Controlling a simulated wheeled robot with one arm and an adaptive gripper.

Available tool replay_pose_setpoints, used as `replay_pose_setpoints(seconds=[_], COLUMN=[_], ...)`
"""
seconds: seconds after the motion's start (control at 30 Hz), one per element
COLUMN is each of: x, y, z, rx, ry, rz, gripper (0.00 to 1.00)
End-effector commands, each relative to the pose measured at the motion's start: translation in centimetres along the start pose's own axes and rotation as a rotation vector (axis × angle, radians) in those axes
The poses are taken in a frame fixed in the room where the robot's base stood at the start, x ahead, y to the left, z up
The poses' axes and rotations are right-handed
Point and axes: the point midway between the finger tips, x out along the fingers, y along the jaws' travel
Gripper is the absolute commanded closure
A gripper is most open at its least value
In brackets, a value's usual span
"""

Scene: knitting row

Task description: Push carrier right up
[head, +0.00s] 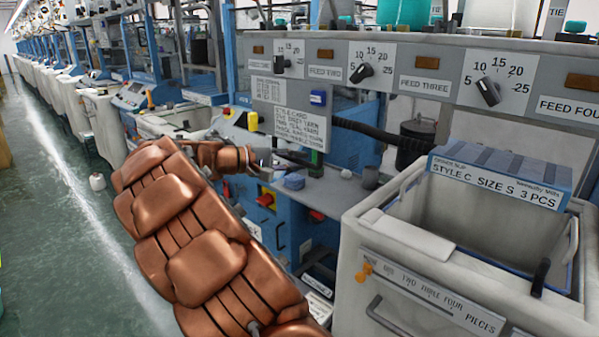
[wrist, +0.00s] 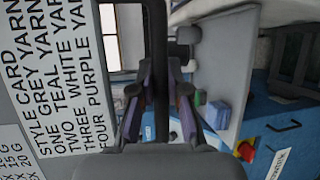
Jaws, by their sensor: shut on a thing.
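My gripper (head: 268,163) is at the machine front, below the style card, at the end of my copper-coloured arm. In the wrist view its two fingers (wrist: 160,88) stand on either side of a dark upright bar (wrist: 156,40) and are shut on it. I cannot tell whether this bar is part of the carrier. No carrier can be clearly made out in either view; the arm and gripper hide part of the machine. The style card (head: 300,127) also fills the left of the wrist view (wrist: 50,80).
A grey panel with feed dials (head: 488,92) runs above. A thick black hose (head: 375,138) crosses beneath it. A pale bin (head: 440,285) with a blue style box (head: 500,170) stands at right. A red knob (head: 265,199) is on the blue cabinet. The green aisle floor (head: 60,230) is open at left.

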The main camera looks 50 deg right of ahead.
Motion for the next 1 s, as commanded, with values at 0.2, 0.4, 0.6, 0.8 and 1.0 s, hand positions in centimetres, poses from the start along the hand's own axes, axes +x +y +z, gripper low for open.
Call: replay_pose_setpoints(seconds=[0.2,0.4,0.6,0.8,1.0], x=[-1.2,-2.0,-2.6,-3.2,-3.7], y=[5.0,8.8,12.4,15.8,18.2], z=[0.3,0.4,0.8,1.0,1.2], rx=[0.003,0.006,0.003,0.004,0.003], ry=[0.008,0.012,0.010,0.009,0.008], rz=[0.006,0.006,0.006,0.006,0.006], gripper=[1.00,1.00,1.00,1.00,1.00])
